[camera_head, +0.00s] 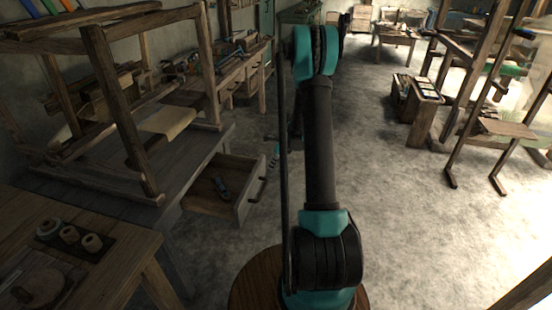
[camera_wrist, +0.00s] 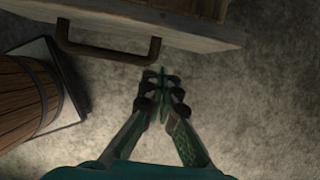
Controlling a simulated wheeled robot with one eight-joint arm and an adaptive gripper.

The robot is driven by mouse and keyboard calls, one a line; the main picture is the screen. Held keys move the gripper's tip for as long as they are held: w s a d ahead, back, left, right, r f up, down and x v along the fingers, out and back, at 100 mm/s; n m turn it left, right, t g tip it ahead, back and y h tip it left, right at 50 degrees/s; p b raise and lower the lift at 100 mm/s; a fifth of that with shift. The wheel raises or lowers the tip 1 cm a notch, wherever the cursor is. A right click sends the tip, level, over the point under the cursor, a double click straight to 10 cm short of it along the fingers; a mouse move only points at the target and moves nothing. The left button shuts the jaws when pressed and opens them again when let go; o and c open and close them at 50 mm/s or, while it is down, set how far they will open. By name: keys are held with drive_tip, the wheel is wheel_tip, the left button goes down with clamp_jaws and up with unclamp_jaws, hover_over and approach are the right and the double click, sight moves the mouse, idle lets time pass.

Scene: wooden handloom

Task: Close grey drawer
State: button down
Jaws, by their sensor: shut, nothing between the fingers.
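The grey drawer (camera_head: 212,205) is pulled out of the low grey bench at left in the head view. A dark tool (camera_head: 221,187) lies inside it. Its front bears a dark bar handle (camera_head: 263,181). In the wrist view the drawer front (camera_wrist: 205,30) crosses the top, with the handle (camera_wrist: 108,53) at upper left. My gripper (camera_wrist: 163,80) is shut and empty, with its fingertips just below the right end of the handle in the picture. I cannot tell whether they touch it. In the head view my arm hides most of the gripper.
The grey bench (camera_head: 150,200) carries a wooden loom frame (camera_head: 125,115). A wooden table (camera_head: 110,265) with several spools stands at front left. A workbench (camera_head: 240,75) stands behind. Another loom (camera_head: 475,100) and a wooden box (camera_head: 416,108) stand at right. The floor (camera_head: 400,220) between is clear.

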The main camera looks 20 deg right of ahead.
drive_tip(key=shift+w+a+r, duration=0.1)
drive_tip(key=shift+w+a, duration=0.4)
drive_tip(key=shift+a, duration=0.35)
drive_tip(key=shift+w+a, duration=0.5)
drive_tip(key=shift+a, duration=0.35)
drive_tip(key=w+a, duration=0.5)
drive_tip(key=a, duration=0.4)
drive_tip(key=w+a, duration=0.6)
drive_tip(key=a, duration=0.4)
drive_tip(key=shift+a, duration=0.3)
drive_tip(key=shift+w, duration=0.1)
